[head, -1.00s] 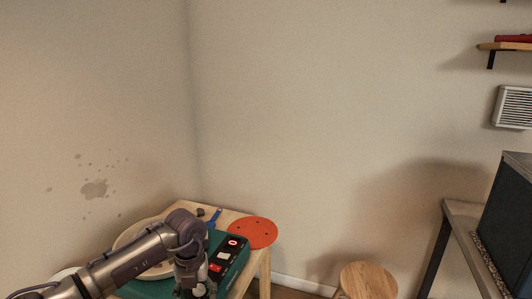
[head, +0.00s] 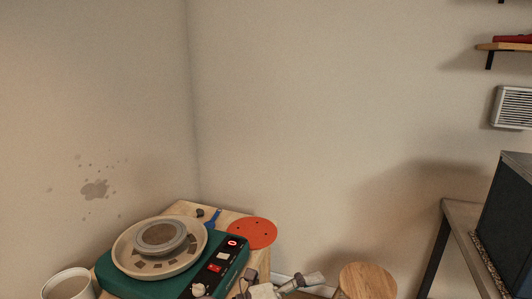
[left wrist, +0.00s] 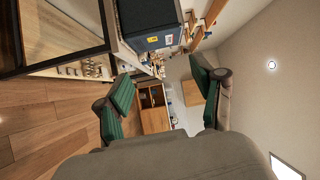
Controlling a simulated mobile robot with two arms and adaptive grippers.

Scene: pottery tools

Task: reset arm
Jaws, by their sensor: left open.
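My left gripper (left wrist: 163,98) shows in the left wrist view. Its two green-padded fingers are spread wide apart with nothing between them. In the head view the pottery wheel (head: 160,237), a green base with a cream basin and a grey disc, is in full view at lower left, with no arm over it. A pale, jointed part of my own body shows at the bottom edge, right of the wheel; I cannot tell its jaws there. My right gripper is not identifiable in either view.
An orange disc (head: 250,233) and a blue tool (head: 213,218) lie on the wooden table behind the wheel. A white bucket (head: 68,284) stands at lower left. A round wooden stool (head: 368,281) is at lower right. A dark box (head: 508,225) sits on a grey table at the right.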

